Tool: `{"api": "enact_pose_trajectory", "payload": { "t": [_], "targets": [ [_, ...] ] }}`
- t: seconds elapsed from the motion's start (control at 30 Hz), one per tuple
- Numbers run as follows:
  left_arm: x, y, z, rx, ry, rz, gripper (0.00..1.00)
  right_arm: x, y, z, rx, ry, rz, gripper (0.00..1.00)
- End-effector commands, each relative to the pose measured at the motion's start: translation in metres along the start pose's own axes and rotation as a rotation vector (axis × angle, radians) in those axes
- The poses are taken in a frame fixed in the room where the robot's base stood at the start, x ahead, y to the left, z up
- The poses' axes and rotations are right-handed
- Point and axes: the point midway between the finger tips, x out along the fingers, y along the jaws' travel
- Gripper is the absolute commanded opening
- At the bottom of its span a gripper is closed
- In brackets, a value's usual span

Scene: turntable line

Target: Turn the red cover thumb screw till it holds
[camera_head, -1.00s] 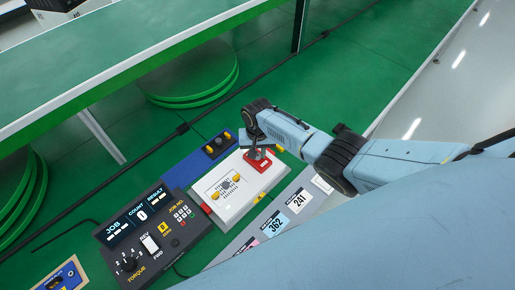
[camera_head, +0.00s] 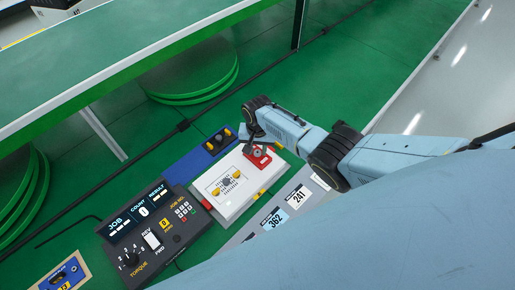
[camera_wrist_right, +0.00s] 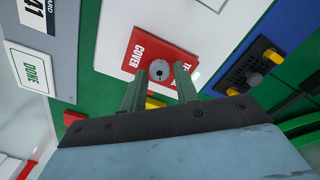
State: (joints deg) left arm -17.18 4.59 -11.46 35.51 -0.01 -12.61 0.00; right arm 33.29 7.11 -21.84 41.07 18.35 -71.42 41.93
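The red cover (camera_head: 263,161) is a small red plate at the upper right corner of the white board. In the right wrist view the red plate (camera_wrist_right: 140,49) carries the word COVER. Its grey round thumb screw (camera_wrist_right: 159,70) has a dark centre. My right gripper (camera_head: 257,149) is over the red cover. In the wrist view its two green fingers (camera_wrist_right: 159,78) are apart, one on each side of the screw, with a visible gap to it. Whether the fingertips are down at screw height is hard to tell. My left gripper is out of view.
The white board (camera_head: 220,207) has yellow knobs. A blue block (camera_head: 188,167) is behind it, and a dark control panel (camera_head: 150,243) with a torque dial is at left. Labelled cards (camera_head: 298,197) lie in front. A green table (camera_head: 130,60) stands behind.

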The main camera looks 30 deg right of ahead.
Motion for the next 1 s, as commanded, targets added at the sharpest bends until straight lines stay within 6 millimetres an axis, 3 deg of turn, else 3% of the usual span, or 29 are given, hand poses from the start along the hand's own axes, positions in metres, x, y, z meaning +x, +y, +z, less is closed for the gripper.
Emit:
{"api": "enact_pose_trajectory", "payload": {
  "t": [0.1,0.47,1.0],
  "targets": [
    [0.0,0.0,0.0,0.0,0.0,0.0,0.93,0.0,0.0,0.001,0.0,-0.001,0.0,0.44],
    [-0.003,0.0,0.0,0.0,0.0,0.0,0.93,-0.005,0.0,0.001,-0.001,-0.003,0.001,0.44],
    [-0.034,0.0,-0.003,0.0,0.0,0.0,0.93,-0.103,0.0,0.0,-0.001,0.0,-0.002,0.44]
  ]
}}
